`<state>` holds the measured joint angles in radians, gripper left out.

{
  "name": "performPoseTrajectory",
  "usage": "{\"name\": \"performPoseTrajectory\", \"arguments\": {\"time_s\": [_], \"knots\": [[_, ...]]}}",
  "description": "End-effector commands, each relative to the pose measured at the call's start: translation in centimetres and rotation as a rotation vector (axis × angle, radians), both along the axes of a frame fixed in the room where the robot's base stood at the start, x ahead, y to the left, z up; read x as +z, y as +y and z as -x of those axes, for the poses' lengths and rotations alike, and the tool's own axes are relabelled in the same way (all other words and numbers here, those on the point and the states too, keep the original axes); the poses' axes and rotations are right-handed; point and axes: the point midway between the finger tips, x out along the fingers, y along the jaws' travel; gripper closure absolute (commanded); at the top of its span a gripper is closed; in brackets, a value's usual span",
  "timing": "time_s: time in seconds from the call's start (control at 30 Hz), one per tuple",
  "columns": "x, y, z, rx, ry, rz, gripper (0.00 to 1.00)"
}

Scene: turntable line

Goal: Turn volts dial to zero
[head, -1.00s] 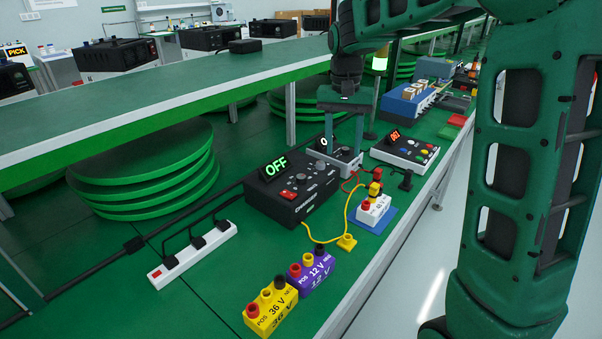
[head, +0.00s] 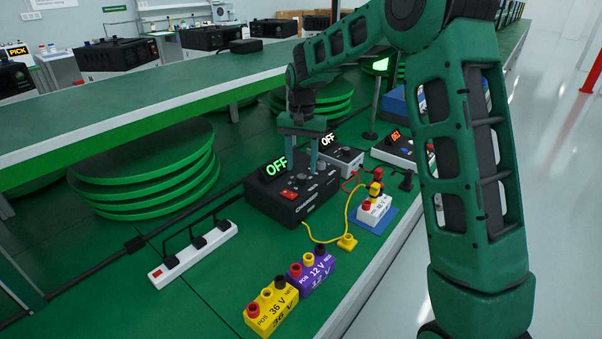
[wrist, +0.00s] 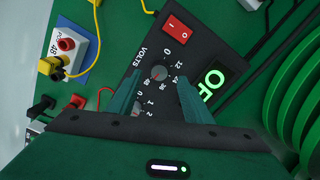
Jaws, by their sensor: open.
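The black power supply box (head: 272,207) stands on the green bench, with a lit green OFF display (head: 276,168) and a red switch (head: 289,195). Its grey round volts dial (wrist: 158,73) shows in the wrist view, with marks from 0 to 48 around it. Where the dial points is too small to tell. My gripper (head: 299,160) is open and points down over the box. In the wrist view its two fingers (wrist: 160,77) appear on either side of the volts dial. I cannot tell whether they touch it. A second dial (wrist: 137,109) is partly hidden by the gripper.
A small white meter box (head: 342,158) stands just behind. A white terminal block (head: 374,210) with a yellow cable is to the right. Yellow 36 V (head: 270,312) and purple 12 V (head: 312,272) blocks are in front. A raised shelf (head: 150,105) runs along the left.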

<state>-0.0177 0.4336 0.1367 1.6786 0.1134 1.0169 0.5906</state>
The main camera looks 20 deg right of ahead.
Motion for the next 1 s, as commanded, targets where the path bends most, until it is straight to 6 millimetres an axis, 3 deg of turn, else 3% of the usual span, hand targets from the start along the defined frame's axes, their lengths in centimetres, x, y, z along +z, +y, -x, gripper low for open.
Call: {"name": "performPoseTrajectory", "arguments": {"time_s": [0.23,0.6,0.63,0.8,1.0], "knots": [[-2.8,0.0,0.0,-0.001,0.001,0.000,0.54],[-3.4,-0.1,0.0,0.000,0.000,0.000,0.54],[-3.4,-0.1,0.0,0.000,0.000,0.000,0.57],[-3.4,0.0,0.0,0.000,0.000,0.000,0.95],[-3.3,-0.1,0.0,0.005,-0.001,-0.001,0.95]]}}
